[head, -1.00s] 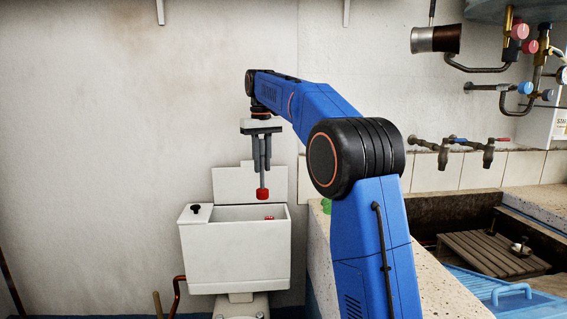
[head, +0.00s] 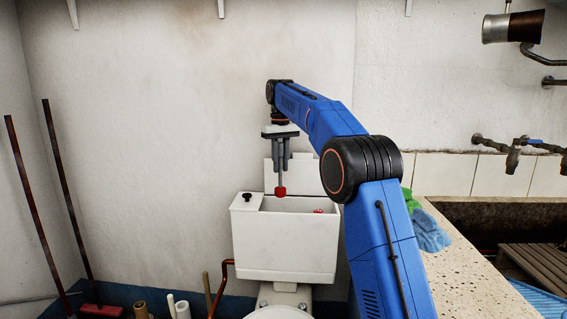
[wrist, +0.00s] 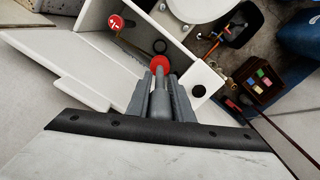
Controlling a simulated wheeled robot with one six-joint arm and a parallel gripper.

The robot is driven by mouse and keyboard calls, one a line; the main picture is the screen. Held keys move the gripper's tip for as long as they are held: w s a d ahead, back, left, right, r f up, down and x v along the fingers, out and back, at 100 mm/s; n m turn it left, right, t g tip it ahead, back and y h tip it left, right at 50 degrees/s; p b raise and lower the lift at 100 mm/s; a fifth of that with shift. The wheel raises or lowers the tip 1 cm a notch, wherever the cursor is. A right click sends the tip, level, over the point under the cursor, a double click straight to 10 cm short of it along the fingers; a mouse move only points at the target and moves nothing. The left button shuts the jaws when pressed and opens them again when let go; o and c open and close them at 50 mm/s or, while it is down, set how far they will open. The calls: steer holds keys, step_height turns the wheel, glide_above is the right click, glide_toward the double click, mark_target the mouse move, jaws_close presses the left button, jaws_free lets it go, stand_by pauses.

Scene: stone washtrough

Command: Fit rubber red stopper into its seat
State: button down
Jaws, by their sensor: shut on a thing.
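The red rubber stopper (head: 280,191) hangs at the lower end of a grey stem. My gripper (head: 281,165) points down and is shut on this stem, which also shows between the fingers in the wrist view (wrist: 159,102). The stopper is at the opening of the white cistern (head: 285,245), left of its middle.
A red disc with white marks (wrist: 115,22) sits inside the cistern's other end. The cistern's lid (head: 290,174) stands upright behind it. A black knob (head: 248,197) is on its left top. A stone counter (head: 470,265) with cloths (head: 428,232) is at right; brooms lean at left.

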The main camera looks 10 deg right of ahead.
mark_target(281, 188)
steer(key=f, duration=2.8)
steer(key=shift+a+f, duration=0.15)
steer(key=shift+a, duration=0.1)
stand_by(1.6)
steer(key=c, duration=1.5)
jaws_free()
steer(key=shift+s+f, duration=0.1)
steer(key=shift+s, duration=0.05)
steer(key=r, duration=1.8)
steer(key=shift+d+r, duration=0.3)
steer(key=shift+r, duration=0.45)
